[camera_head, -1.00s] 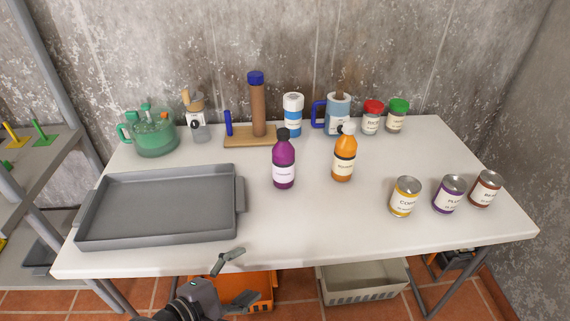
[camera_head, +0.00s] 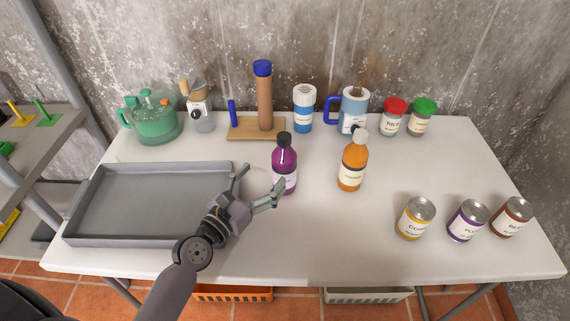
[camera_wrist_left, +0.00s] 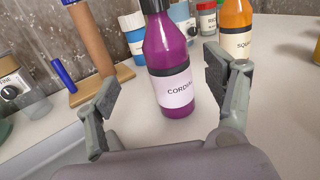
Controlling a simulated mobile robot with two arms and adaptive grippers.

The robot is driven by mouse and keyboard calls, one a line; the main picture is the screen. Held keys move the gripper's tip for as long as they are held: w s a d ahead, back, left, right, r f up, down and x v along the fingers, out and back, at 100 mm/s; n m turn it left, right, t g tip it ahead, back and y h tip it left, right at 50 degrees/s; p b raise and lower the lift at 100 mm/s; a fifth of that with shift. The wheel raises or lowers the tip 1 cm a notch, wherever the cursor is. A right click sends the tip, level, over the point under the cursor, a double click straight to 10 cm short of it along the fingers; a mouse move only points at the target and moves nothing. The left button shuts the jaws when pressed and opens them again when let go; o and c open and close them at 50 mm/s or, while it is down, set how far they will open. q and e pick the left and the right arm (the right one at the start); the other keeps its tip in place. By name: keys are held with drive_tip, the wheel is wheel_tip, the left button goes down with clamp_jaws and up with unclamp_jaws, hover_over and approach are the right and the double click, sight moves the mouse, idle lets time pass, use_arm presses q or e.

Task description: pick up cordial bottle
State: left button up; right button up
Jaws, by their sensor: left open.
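The cordial bottle (camera_head: 285,158) is purple with a black cap and a pale label, and stands upright near the middle of the white table. In the left wrist view the bottle (camera_wrist_left: 170,58) stands ahead between the two fingers, and its label reads "CORDIAL" in part. My left gripper (camera_head: 260,186) is open and empty, just to the left and front of the bottle. In the left wrist view its fingers (camera_wrist_left: 168,98) are spread wide, with the bottle a little beyond them. My right gripper is not in view.
An orange squash bottle (camera_head: 353,162) stands right of the cordial. A grey tray (camera_head: 80,235) lies to the left. Several cans, including a corn can (camera_head: 416,218), stand front right.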

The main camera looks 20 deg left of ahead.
sight(277, 168)
use_arm(q)
drive_tip(key=x, duration=0.4)
drive_tip(key=w, duration=0.1)
drive_tip(key=w+d, duration=0.1)
drive_tip(key=w+d+f, duration=0.1)
drive_tip(key=w, duration=0.1)
drive_tip(key=shift+w, duration=0.3)
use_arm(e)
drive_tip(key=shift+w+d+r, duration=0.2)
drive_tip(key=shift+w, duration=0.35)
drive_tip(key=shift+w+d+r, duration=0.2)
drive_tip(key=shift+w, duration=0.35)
use_arm(q)
drive_tip(key=c, duration=1.6)
drive_tip(key=shift+r, duration=0.15)
drive_tip(key=shift+c, duration=0.5)
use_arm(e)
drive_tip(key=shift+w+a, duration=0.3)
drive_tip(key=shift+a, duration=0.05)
